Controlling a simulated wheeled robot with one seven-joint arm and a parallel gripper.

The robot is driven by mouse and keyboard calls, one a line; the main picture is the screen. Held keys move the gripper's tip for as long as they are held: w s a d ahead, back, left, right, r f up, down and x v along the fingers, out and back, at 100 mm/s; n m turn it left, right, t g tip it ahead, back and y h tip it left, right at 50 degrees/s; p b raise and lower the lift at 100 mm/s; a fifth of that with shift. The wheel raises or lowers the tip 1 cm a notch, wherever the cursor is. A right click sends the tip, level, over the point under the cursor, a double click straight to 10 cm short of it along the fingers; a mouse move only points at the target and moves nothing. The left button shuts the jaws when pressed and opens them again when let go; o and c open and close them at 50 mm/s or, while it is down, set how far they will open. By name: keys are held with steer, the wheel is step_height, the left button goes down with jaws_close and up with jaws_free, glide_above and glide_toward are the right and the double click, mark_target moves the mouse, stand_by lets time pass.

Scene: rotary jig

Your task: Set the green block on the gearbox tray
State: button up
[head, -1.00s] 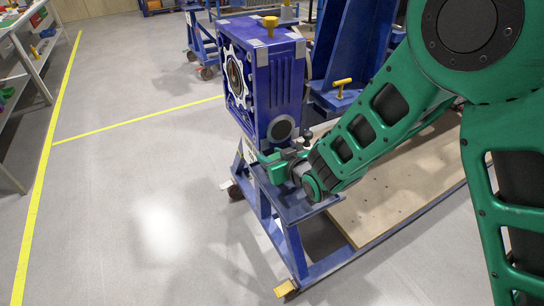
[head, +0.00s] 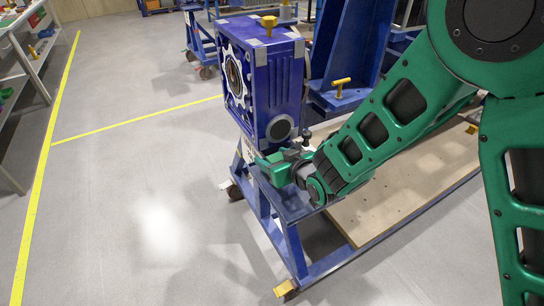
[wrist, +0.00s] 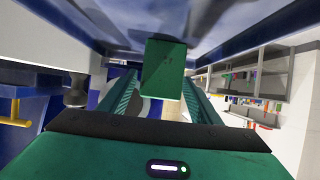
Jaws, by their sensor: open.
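The green block (wrist: 163,66) shows in the wrist view, at the ends of my two fingers, against the blue-grey tray surface that fills the top of that tilted-over picture. My gripper (wrist: 162,88) is open, with one finger on either side of the block's line. I cannot tell whether either finger touches it. In the head view my gripper (head: 270,168) is low over the blue gearbox tray (head: 291,208), just below the gearbox (head: 268,85). The block cannot be told apart from my green gripper there.
The blue gearbox stands close behind my gripper. A wooden board (head: 400,195) lies on the blue frame to the right. A blue upright with a yellow handle (head: 342,82) stands behind. The grey floor at left is clear up to a yellow line.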

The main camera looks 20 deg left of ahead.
steer(key=v, duration=1)
steer(key=shift+s, duration=0.1)
